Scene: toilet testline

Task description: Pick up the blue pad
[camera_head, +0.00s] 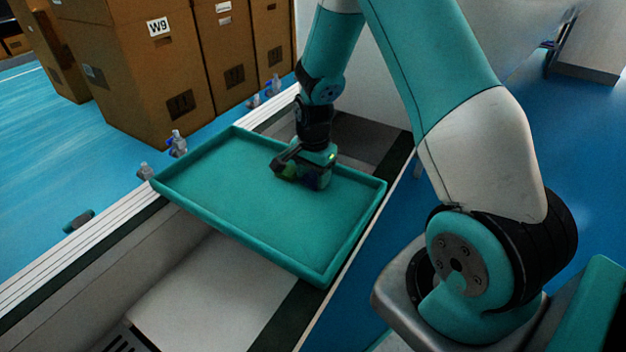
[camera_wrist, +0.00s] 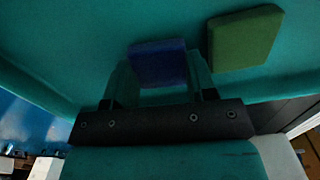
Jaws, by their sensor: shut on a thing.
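The blue pad (camera_wrist: 158,64) is a small dark blue block between my gripper's fingers in the wrist view. My gripper (camera_wrist: 160,85) is shut on it, with a finger at each side. In the head view my gripper (camera_head: 303,176) is low over the teal tray (camera_head: 235,215), towards its far right part. A bit of the blue pad (camera_head: 310,181) shows there under the gripper. I cannot tell whether the pad touches the tray floor.
A green pad (camera_wrist: 245,38) lies in the tray close to the right of the blue pad in the wrist view. The tray has raised rims and rests across a conveyor line. Cardboard boxes (camera_head: 140,70) stand beyond it. The tray's left and near parts are empty.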

